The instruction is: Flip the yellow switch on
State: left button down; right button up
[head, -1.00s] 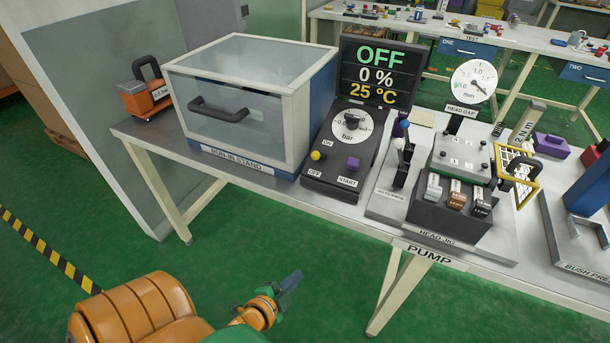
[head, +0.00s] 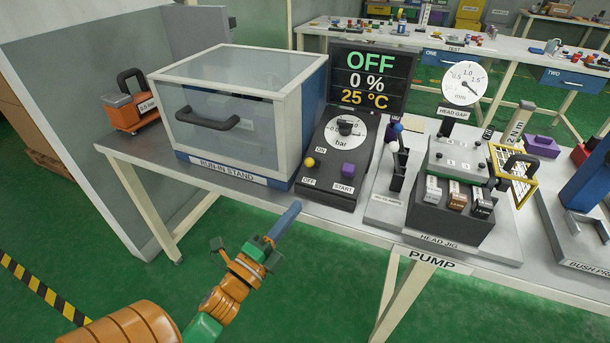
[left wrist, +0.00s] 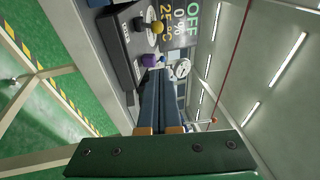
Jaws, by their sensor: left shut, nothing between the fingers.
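The yellow switch (head: 309,162) is a small ball-topped lever on the dark control box (head: 329,183), between the ON and OFF labels and nearer OFF. The display (head: 369,77) above reads OFF, 0 % and 25 °C. The yellow switch also shows in the left wrist view (left wrist: 157,27), near the top. My left gripper (head: 293,208) is shut and empty, in front of the table edge, below and left of the control box, apart from the switch. Its closed blue fingers also show in the left wrist view (left wrist: 152,75). My right gripper is not in view.
A purple START button (head: 348,170) and a bar dial (head: 345,129) sit beside the switch. The run-in stand box (head: 240,105) with a handle stands to the left. The head jig (head: 452,215) and small levers (head: 398,165) stand to the right. The floor in front is clear.

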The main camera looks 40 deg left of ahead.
aim_at(311, 163)
pick_arm(q)
jog(key=w, duration=0.3)
jog(key=w+a+r, duration=0.1)
jog(key=w, duration=0.1)
jog(key=w+a+r+p, duration=0.1)
jog(key=w, duration=0.2)
jog(key=shift+w+a, duration=0.25)
jog(key=shift+w, duration=0.05)
jog(key=shift+w+a, duration=0.2)
jog(key=shift+a, duration=0.1)
